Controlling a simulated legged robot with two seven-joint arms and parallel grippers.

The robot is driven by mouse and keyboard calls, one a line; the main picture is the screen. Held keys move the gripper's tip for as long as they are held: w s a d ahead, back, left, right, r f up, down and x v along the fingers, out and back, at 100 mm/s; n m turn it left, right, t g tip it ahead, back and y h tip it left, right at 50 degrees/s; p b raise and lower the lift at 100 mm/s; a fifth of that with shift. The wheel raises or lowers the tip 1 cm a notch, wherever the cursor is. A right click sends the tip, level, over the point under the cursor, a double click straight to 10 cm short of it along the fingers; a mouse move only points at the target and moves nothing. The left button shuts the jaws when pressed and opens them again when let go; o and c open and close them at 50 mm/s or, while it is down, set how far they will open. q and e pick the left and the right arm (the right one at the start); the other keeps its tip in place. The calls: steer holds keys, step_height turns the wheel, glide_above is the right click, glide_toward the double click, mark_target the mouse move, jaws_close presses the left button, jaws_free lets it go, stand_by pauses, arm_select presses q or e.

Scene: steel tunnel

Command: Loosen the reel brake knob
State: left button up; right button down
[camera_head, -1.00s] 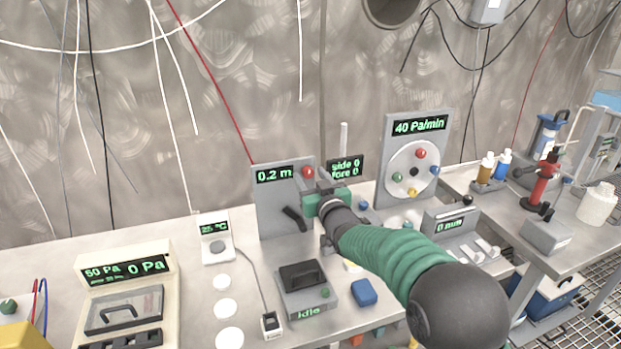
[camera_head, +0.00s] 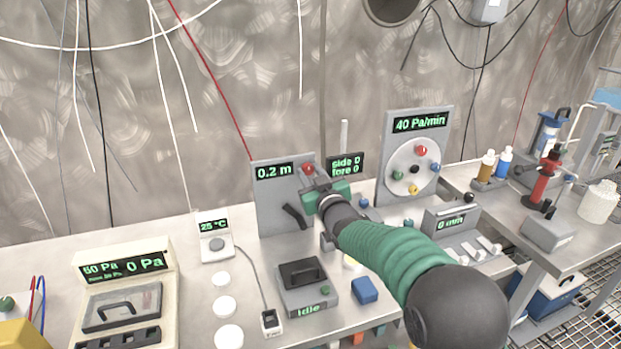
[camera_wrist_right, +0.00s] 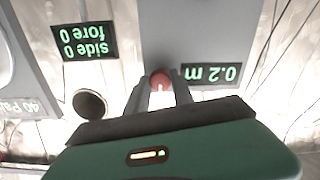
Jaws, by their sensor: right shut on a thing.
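The reel brake knob appears to be the red knob (camera_head: 308,168) at the upper right of the grey panel (camera_head: 270,208) that reads 0.2 m. My right gripper (camera_head: 312,180) reaches up to it from below and right. In the right wrist view the red knob (camera_wrist_right: 160,79) sits between the two fingertips of my right gripper (camera_wrist_right: 160,90), which are shut on it. The knob's lower part is partly hidden by the fingers in the head view. A black crank handle (camera_head: 294,215) sits lower on the same panel. My left gripper is not in view.
A small display (camera_head: 345,166) reading side 0, fore 0 stands just right of the knob. A dial panel (camera_head: 417,122) reading 40 Pa/min is farther right. A grey box (camera_head: 305,285) marked Idle and a blue block (camera_head: 364,290) sit in front.

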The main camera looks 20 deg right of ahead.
steer(key=c, duration=1.1)
jaws_free()
steer(key=shift+s, duration=0.15)
steer(key=s, duration=1.6)
steer(key=shift+s+d+p, duration=0.3)
steer(key=shift+p, duration=0.15)
steer(key=shift+f, duration=0.15)
